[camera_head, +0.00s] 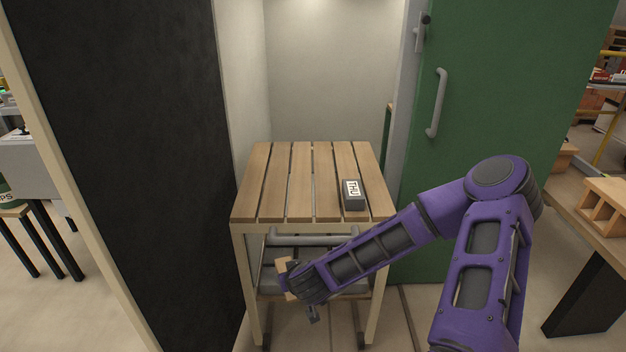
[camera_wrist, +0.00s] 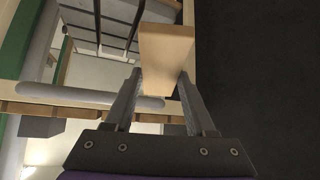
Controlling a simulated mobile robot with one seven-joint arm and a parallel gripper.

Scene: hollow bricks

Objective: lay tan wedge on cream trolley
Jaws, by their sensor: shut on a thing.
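The cream trolley (camera_head: 376,275) stands in a recess, with a top of wooden slats and a lower shelf. My gripper (camera_head: 287,279) is in front of the trolley, below its top and near the level of the lower shelf. It is shut on the tan wedge (camera_head: 282,263), which shows only in part in the head view. In the wrist view the tan wedge (camera_wrist: 166,55) sits between the two fingers of my gripper (camera_wrist: 162,80). The trolley's frame (camera_wrist: 188,40) and slat edges show around it. Whether the wedge touches the trolley I cannot tell.
A dark block (camera_head: 353,195) with a white "THU" label stands on the right of the trolley top; the left slats are clear. A grey handle bar (camera_head: 310,240) crosses the front. A black panel (camera_head: 130,150) is left, a green door (camera_head: 500,90) right.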

